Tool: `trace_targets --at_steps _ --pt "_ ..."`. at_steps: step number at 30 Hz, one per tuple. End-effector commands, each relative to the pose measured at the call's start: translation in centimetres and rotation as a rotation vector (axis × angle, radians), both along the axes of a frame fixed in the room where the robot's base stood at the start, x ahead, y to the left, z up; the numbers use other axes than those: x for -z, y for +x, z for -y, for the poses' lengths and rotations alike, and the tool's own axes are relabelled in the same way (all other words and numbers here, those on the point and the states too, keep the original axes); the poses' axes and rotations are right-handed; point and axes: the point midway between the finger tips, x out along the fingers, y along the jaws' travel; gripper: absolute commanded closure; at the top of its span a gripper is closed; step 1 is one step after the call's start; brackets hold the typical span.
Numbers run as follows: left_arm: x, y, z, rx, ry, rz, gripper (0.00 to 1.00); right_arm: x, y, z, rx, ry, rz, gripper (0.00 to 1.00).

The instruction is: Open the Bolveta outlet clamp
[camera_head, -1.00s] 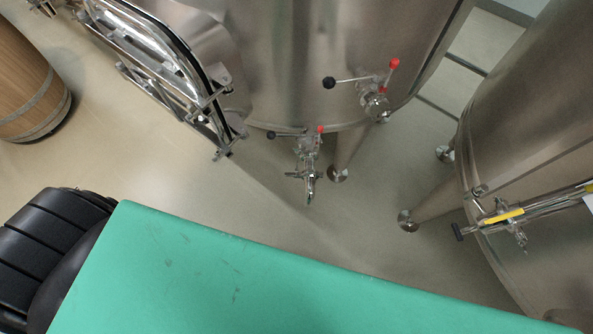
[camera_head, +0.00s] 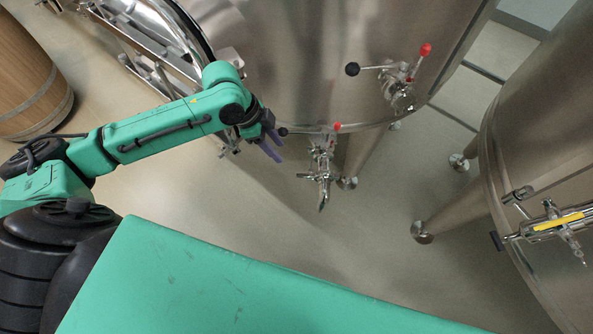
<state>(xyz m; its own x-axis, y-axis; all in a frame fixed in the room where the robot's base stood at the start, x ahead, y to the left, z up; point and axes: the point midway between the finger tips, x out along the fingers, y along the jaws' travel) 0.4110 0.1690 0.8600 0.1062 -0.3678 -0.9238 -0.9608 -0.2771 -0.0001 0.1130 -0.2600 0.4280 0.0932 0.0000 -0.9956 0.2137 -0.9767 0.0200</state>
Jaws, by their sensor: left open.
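A steel vat (camera_head: 310,60) fills the upper middle of the head view. A lower outlet valve (camera_head: 321,150) hangs at its bottom edge, with a red knob, a black knob and a spout pointing down. A higher outlet fitting (camera_head: 400,85) on the vat's side has a black-knobbed lever and a red knob. I cannot tell which part is the Bolveta clamp. My left gripper (camera_head: 275,145), with purple fingers, is open and empty just left of the lower valve, apparently near its black knob; exact distance is unclear. My right gripper is not in view.
A vat hatch frame (camera_head: 165,70) stands behind my left arm. A second steel vat (camera_head: 545,140) with a clamp bar (camera_head: 545,228) stands at the right. A wooden barrel (camera_head: 30,85) stands at the far left. Steel legs (camera_head: 440,215) stand on the floor. The floor below the lower valve is clear.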

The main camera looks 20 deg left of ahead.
Motion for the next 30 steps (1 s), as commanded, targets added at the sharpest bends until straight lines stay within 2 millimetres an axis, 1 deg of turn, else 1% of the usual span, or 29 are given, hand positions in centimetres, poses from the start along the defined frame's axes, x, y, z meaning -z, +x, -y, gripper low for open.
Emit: trace_targets --at_steps 9,12,15,19,26,27,29,30 --pt "7.5 0.8 3.2 -0.001 -0.003 -0.003 0.53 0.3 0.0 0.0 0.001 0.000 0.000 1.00" --pt "9.7 1.1 4.0 -0.002 -0.002 -0.001 0.53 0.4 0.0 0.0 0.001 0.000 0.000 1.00" --pt "11.3 1.4 4.6 -0.003 -0.003 0.001 0.53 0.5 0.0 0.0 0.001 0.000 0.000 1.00" --pt "12.3 1.5 5.0 -0.003 -0.001 0.001 0.53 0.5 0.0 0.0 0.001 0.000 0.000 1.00" --pt "12.4 1.5 5.0 -0.003 0.000 0.002 0.53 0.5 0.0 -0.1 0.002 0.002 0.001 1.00" --pt "12.4 1.5 5.0 -0.003 0.000 0.002 0.68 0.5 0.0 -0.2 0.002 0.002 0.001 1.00" --pt "12.4 1.5 5.0 -0.003 0.000 0.002 0.91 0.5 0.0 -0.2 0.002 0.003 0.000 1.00" --pt "12.4 1.5 5.0 -0.003 0.000 0.002 1.00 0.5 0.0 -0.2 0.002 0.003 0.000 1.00"
